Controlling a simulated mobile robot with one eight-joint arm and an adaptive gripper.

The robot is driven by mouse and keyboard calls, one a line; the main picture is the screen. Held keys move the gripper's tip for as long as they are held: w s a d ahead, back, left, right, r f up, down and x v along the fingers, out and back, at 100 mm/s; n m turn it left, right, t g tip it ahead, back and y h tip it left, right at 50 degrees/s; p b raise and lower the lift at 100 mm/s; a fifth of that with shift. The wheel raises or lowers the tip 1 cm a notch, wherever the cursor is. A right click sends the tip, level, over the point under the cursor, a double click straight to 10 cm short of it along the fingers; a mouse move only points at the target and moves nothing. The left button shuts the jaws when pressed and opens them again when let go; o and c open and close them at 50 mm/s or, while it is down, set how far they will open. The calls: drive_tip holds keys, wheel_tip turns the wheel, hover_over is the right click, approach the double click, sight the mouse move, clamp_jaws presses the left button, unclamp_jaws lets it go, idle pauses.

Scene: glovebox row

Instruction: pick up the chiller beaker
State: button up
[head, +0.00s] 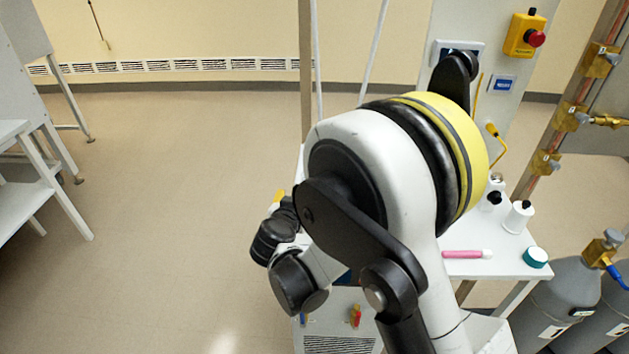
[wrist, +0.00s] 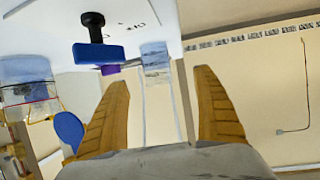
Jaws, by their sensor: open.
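My gripper (wrist: 162,78) shows in the wrist view with its two ribbed tan fingers spread wide apart. Nothing is held between them. In the head view my own arm covers the middle of the picture and hides most of the bench behind it. I cannot pick out the chiller beaker with certainty in either view. A blue block with a black knob (wrist: 97,52) is beyond the left finger in the wrist view, with a small purple part beside it. A pale bluish, see-through patch (wrist: 155,62) shows beyond the gap between the fingers; I cannot tell what it is.
A white bench (head: 508,262) at right bears a pink pen-like item (head: 467,254), a teal-topped round item (head: 535,257) and a white bottle (head: 518,217). Grey gas cylinders (head: 560,295) stand at lower right. A white rack (head: 25,190) is at left. The floor between is open.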

drive_tip(key=b+x, duration=0.1)
drive_tip(key=x, duration=0.4)
drive_tip(key=shift+w+d+f+b, duration=0.1)
drive_tip(key=shift+w+f+b, duration=0.05)
drive_tip(key=shift+w+b, duration=0.15)
drive_tip(key=b+x, duration=0.1)
drive_tip(key=x, duration=0.1)
drive_tip(key=d+b+x, duration=0.1)
drive_tip(key=x, duration=0.1)
drive_tip(key=shift+w+f, duration=0.1)
drive_tip(key=shift+w, duration=0.3)
drive_tip(key=c, duration=1.4)
